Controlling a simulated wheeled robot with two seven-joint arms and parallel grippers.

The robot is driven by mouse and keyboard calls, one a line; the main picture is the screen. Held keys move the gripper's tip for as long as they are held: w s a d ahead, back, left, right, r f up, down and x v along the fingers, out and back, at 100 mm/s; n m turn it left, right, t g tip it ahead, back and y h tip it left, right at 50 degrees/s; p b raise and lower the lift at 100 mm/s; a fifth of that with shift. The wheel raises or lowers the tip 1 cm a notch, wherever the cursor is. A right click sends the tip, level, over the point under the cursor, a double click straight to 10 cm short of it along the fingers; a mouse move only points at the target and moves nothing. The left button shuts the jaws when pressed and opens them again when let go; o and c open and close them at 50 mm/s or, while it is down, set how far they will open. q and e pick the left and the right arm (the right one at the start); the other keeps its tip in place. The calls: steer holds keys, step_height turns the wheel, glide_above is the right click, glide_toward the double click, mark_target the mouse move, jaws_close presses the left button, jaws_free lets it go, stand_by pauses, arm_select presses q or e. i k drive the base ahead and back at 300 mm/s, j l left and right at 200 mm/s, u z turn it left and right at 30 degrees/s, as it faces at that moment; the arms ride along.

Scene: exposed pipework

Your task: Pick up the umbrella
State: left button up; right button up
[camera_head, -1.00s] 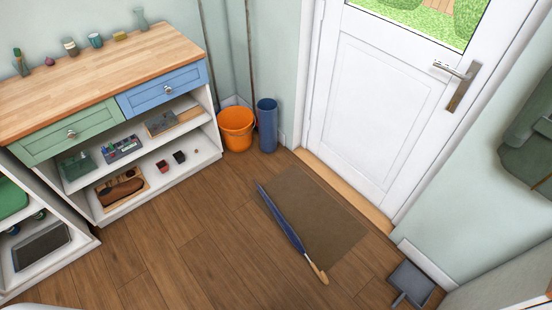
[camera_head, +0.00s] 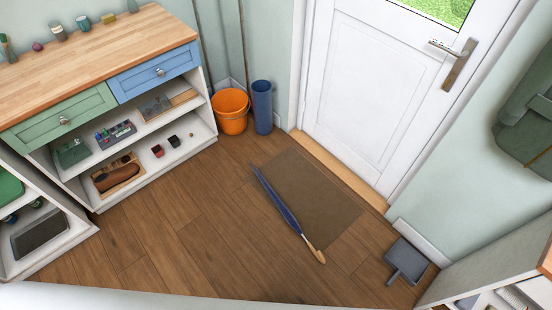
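A closed dark blue umbrella (camera_head: 278,202) with a light wooden handle (camera_head: 316,250) lies on the floor. It lies along the left edge of a brown doormat (camera_head: 318,197), its handle end toward the front right and its tip toward the back left. Neither of my grippers shows in the head view, and nothing touches the umbrella.
A white door (camera_head: 375,90) stands behind the mat. An orange bucket (camera_head: 231,114) and a blue cylinder (camera_head: 262,108) stand by the wall. A workbench (camera_head: 100,62) with shelves is at left. A grey dustpan (camera_head: 406,261) lies at right. Wooden floor (camera_head: 190,235) left of the umbrella is clear.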

mark_target(291, 220)
steer(key=i+j+z, duration=0.15)
steer(key=i+j, duration=0.15)
steer(key=i+j+z, duration=0.1)
steer(key=i+j, duration=0.2)
steer(key=i+j+z, duration=0.15)
steer(key=j, duration=0.35)
steer(key=i+j+z, duration=0.15)
steer(key=i+j, duration=0.25)
